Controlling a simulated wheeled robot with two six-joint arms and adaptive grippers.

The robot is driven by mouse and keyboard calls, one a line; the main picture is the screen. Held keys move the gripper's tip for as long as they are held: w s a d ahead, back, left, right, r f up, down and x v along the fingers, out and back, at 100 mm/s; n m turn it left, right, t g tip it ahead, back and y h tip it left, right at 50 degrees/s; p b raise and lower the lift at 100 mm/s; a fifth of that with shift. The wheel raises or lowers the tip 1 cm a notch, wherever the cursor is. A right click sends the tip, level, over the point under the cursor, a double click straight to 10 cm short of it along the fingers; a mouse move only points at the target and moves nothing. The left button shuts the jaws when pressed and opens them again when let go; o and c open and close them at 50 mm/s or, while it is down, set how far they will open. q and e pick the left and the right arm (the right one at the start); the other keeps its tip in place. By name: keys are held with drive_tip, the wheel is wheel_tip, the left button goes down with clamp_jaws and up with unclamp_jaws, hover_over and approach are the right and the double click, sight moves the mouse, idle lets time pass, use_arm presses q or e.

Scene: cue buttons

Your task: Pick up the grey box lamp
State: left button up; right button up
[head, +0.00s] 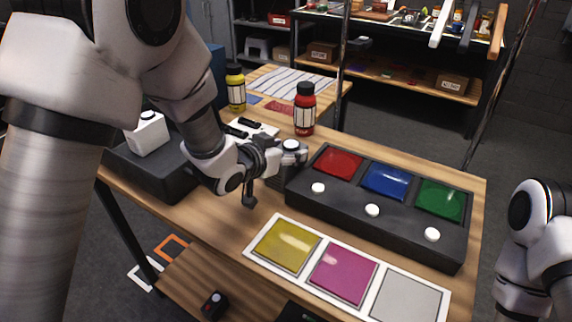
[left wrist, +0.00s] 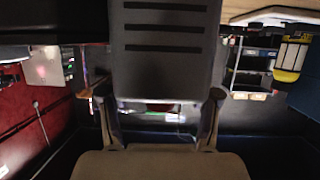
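A small dark grey box with a white round top, which looks like the grey box lamp (head: 291,147), stands at the left end of the black console in the head view. My left gripper (head: 262,172) is just left of it and partly hides it. In the left wrist view, a grey face with dark slots (left wrist: 164,62), probably the lamp, hangs from the top because the picture is upside down. The fingers (left wrist: 160,110) are spread apart near its end; I cannot tell whether they touch it. Only my right arm's links show at the right edge; its gripper is out of view.
The black console (head: 375,211) carries red, blue and green panels with white buttons. A mat (head: 258,271) of yellow, magenta and grey squares lies in front. A red bottle (head: 305,112) and a yellow bottle (head: 236,90) stand behind. A white box (head: 148,135) sits at left.

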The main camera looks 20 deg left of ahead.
use_arm(q)
drive_tip(key=c, duration=0.5)
